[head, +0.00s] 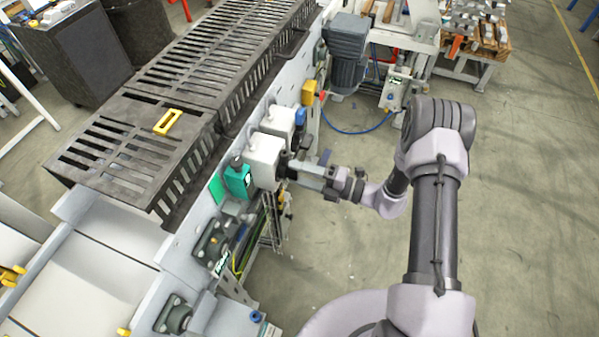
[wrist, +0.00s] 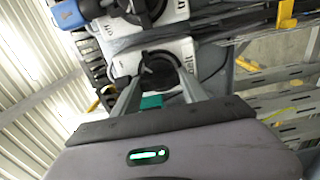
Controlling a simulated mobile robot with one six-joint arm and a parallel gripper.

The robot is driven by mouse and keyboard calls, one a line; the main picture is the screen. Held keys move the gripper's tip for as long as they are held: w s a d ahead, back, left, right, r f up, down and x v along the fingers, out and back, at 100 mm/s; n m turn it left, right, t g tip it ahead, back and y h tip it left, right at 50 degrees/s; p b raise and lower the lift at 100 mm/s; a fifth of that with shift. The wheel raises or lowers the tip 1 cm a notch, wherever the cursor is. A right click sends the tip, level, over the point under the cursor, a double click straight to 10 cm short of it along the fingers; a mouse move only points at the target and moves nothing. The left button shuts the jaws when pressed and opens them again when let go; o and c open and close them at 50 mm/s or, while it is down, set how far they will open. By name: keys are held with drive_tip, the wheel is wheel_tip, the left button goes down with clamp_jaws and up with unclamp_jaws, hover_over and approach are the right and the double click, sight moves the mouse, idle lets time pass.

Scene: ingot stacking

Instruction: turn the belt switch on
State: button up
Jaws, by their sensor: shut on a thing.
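A white switch box (head: 263,158) is mounted on the side of the conveyor frame, with a dark rotary knob on its outer face. My gripper (head: 288,167) reaches in from the right at this box. In the wrist view its two fingers stand on either side of the knob and are shut on it. They partly hide the knob's lower part, so its exact angle is hard to tell.
A second white box (head: 278,122) sits just beyond, and its black knob (wrist: 142,8) shows above in the wrist view. A teal box (head: 238,179) is close on the near side. A yellow ingot (head: 168,122) lies on the slatted conveyor (head: 135,143).

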idle(0.3)
drive_tip(key=o, duration=1.4)
